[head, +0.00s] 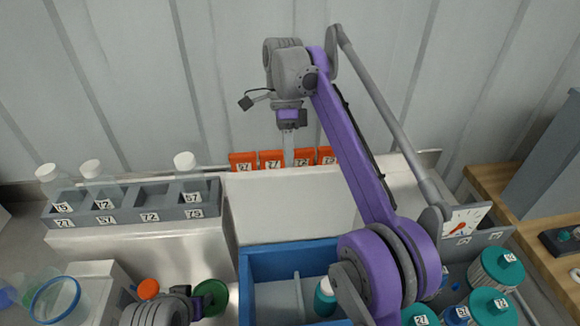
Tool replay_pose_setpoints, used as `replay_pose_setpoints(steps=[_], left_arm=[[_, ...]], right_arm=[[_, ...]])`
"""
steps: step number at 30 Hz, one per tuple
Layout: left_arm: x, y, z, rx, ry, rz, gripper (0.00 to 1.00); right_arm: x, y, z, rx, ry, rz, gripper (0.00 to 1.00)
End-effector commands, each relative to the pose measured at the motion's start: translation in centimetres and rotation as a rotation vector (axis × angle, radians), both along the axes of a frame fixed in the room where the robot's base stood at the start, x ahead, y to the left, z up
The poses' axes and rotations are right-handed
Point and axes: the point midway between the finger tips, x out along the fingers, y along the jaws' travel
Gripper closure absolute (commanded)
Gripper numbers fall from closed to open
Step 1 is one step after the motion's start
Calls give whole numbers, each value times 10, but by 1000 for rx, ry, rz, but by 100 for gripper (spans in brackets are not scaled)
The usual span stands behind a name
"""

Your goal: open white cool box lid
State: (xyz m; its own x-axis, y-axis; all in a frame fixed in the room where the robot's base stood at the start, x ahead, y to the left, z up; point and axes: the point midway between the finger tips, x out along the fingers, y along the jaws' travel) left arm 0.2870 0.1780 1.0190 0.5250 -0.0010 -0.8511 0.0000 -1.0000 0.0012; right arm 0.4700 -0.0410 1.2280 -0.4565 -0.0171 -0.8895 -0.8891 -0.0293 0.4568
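A white box-like panel (290,205), which may be the cool box or its lid, stands behind the blue crate. I cannot tell whether its lid is open. My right gripper (289,150) points down above its back edge, among orange numbered pieces (243,161). Its fingers look like one narrow strip, so their opening is unclear, and I cannot tell whether they touch the panel. My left gripper (200,303) is low at the left, beside a round green lid (212,292), and its fingertips are not clearly visible.
A grey rack (150,205) with clear bottles stands at the left. A blue crate (290,257) is in front, partly covered by my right arm. Teal-capped jars (497,266) and a dial gauge (462,226) are at the right. A ribbed wall closes off the back.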

Motion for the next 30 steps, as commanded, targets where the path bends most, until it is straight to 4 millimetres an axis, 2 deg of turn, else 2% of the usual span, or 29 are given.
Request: replay_pose_setpoints(steps=[15,16,20,21,30], left_arm=[[0,0,0,0,0,0,50],[0,0,0,0,0,0,50],[0,0,0,0,-1,0,50],[0,0,0,0,-1,0,50],[0,0,0,0,-1,0,50]], right_arm=[[3,-1,-1,-2,14,-1,100],[3,-1,-1,-2,14,-1,79],[3,-1,-1,-1,14,-1,56],[3,-1,-1,-1,14,-1,53],[3,0,-1,0,14,0,53]])
